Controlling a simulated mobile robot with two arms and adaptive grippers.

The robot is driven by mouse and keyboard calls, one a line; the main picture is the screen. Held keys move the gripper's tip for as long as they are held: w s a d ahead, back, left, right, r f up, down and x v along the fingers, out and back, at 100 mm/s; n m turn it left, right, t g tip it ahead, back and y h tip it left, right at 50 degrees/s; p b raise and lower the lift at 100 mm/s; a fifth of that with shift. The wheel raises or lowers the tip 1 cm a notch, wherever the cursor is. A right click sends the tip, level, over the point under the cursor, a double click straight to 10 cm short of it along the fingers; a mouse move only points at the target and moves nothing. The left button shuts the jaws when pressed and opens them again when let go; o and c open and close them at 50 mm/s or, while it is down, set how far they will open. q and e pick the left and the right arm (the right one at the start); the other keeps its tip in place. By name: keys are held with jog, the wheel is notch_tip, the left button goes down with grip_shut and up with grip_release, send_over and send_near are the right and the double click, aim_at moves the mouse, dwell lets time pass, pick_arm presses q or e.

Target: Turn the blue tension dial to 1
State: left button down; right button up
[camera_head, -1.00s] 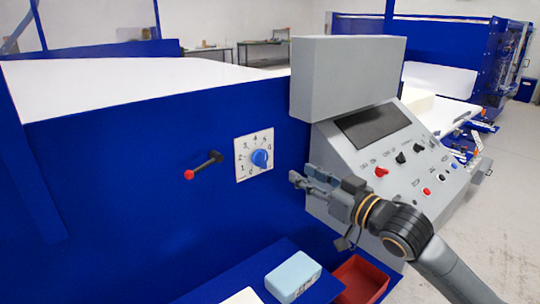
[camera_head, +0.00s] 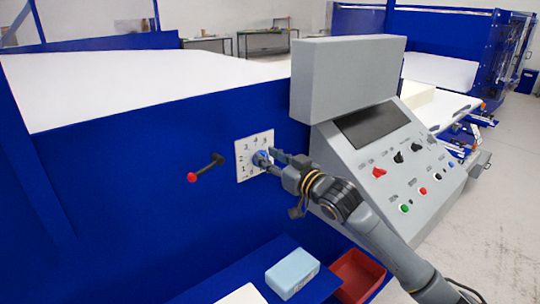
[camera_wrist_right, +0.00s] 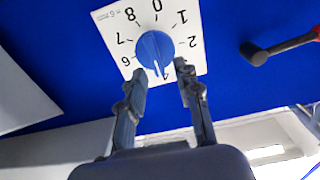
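The blue tension dial (camera_head: 262,158) sits on a white numbered plate (camera_head: 241,165) on the blue machine wall. In the right wrist view the dial (camera_wrist_right: 154,48) shows a white pointer line directed toward the bottom of the picture, close to the 4. The 1 is at the upper right of the plate there. My right gripper (camera_head: 270,157) is at the dial and partly covers it in the head view. In the right wrist view its two fingers (camera_wrist_right: 158,72) are apart, one on each side of the dial's lower edge; contact is not clear. My left gripper is not in view.
A lever with a red knob (camera_head: 192,177) sticks out left of the plate. A grey control console (camera_head: 345,80) stands close on the right. Below are a light blue block (camera_head: 292,272) on a blue shelf and a red bin (camera_head: 360,272).

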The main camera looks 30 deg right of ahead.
jog(key=shift+c, duration=0.2)
grip_shut()
jog(key=shift+a+n, duration=0.1)
jog(key=shift+n, duration=0.2)
jog(key=f+n, duration=0.1)
jog(key=n, duration=0.6)
jog(key=a+f+n+p, duration=0.1)
jog(key=n, duration=0.7)
jog(key=f+n+p, duration=0.1)
jog(key=n, duration=0.7)
jog(key=shift+s+a+f, duration=0.1)
jog(key=shift+a+f, duration=0.05)
jog(key=shift+a, duration=0.2)
jog(key=shift+o, duration=0.2)
grip_release()
